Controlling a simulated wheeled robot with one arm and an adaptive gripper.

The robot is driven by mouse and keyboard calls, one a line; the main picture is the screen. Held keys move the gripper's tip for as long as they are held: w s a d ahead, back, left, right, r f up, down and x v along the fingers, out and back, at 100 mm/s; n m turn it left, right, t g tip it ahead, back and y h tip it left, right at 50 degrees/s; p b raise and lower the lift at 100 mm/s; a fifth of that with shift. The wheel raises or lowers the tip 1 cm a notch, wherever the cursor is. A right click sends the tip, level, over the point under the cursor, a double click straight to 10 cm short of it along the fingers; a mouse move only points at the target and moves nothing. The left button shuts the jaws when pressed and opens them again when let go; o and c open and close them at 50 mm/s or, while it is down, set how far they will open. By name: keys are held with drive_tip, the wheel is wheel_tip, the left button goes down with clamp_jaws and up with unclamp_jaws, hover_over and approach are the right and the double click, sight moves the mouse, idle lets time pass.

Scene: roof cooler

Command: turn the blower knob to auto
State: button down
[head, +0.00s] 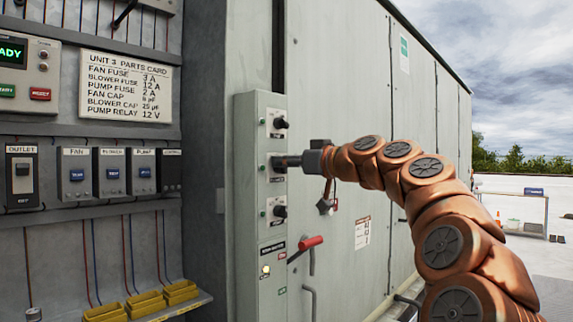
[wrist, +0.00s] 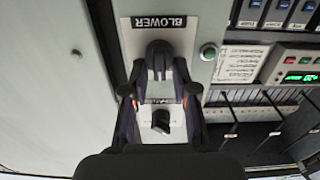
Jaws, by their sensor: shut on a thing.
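The blower knob (wrist: 158,54) is a dark knob on a light plate, under an upside-down BLOWER label (wrist: 160,22) in the wrist view. My gripper (wrist: 159,73) has its two fingers on either side of this knob and is shut on it. In the head view my gripper (head: 281,161) reaches from the right to the middle knob of the narrow grey control panel (head: 246,200), and its fingers largely hide that knob. The position marks are hidden or too small to read, so I cannot tell which setting the knob points to.
Another dark knob (head: 281,123) is above and one (head: 280,211) below on the panel. A red-handled lever (head: 311,243) sticks out lower down. An open cabinet with a parts card (head: 125,86) and yellow bins (head: 146,303) is at left. Open roof lies at right.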

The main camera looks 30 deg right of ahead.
drive_tip(key=shift+f+b, duration=0.2)
drive_tip(key=shift+b, duration=0.1)
drive_tip(key=shift+f+n+b, duration=0.1)
drive_tip(key=shift+n+b, duration=0.2)
drive_tip(key=shift+b, duration=0.05)
drive_tip(key=n+b, duration=0.2)
drive_tip(key=b, duration=0.1)
drive_tip(key=shift+a+b, duration=0.15)
drive_tip(key=shift+b, duration=0.25)
drive_tip(key=shift+n+b, duration=0.45)
drive_tip(key=shift+n, duration=0.15)
drive_tip(key=shift+a+n+b, duration=0.1)
drive_tip(key=shift+n+b, duration=0.2)
drive_tip(key=shift+n, duration=0.2)
drive_tip(key=shift+s+a+n, duration=0.1)
drive_tip(key=shift+a+n, duration=0.05)
drive_tip(key=shift+n, duration=0.7)
drive_tip(key=shift+a+n, duration=0.1)
drive_tip(key=shift+n, duration=0.75)
drive_tip(key=c, duration=0.9)
unclamp_jaws()
